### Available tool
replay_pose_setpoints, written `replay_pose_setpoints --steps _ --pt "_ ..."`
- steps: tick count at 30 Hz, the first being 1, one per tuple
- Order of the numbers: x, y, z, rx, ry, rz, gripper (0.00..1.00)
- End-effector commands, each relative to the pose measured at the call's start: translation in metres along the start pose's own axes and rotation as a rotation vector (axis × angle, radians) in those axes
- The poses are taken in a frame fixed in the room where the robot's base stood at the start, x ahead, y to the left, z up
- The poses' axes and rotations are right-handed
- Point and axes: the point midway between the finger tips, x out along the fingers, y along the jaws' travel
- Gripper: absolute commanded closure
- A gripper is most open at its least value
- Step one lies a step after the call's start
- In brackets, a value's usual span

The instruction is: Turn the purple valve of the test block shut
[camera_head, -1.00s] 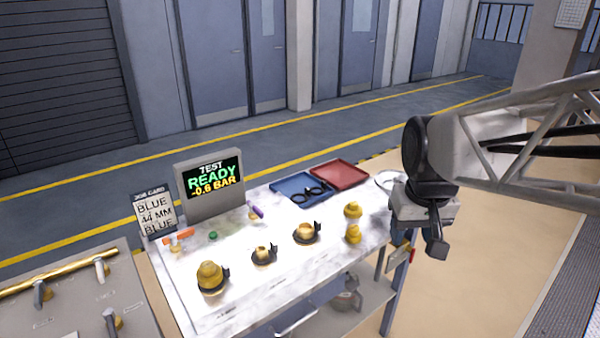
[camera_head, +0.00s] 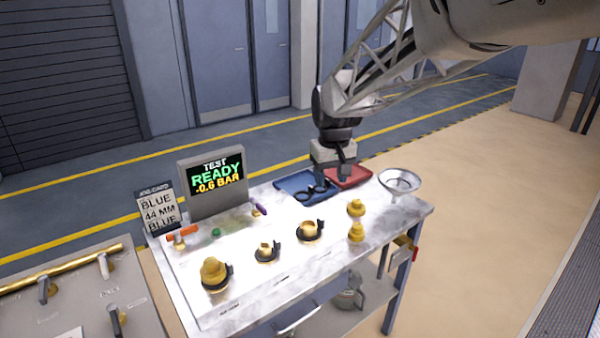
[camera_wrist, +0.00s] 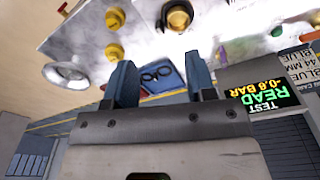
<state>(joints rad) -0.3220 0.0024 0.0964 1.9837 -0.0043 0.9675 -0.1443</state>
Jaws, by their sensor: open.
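The purple valve handle (camera_head: 259,209) of the test block is small and sits at the back of the bench, right of the test display (camera_head: 216,182). The display reads "TEST READY -0.6 BAR". An orange handle (camera_head: 182,233) and a green button (camera_head: 216,231) lie left of the purple one. My gripper (camera_head: 335,182) is above the blue and red trays, to the right of the purple valve and apart from it. In the wrist view its two fingers (camera_wrist: 160,80) are spread with nothing between them.
A blue tray (camera_head: 290,183) holding black rings and a red tray (camera_head: 352,180) lie at the back right. Several brass fittings (camera_head: 309,230) stand along the front. A silver funnel (camera_head: 399,181) is at the right corner. A job card (camera_head: 157,210) stands left of the display.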

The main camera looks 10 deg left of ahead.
Motion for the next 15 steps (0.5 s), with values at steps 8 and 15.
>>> replay_pose_setpoints --steps 8,15 --pt "0.032 -0.034 -0.068 -0.086 -0.025 -0.01 0.49" --pt "0.065 -0.069 -0.121 -0.159 -0.045 -0.017 0.49"
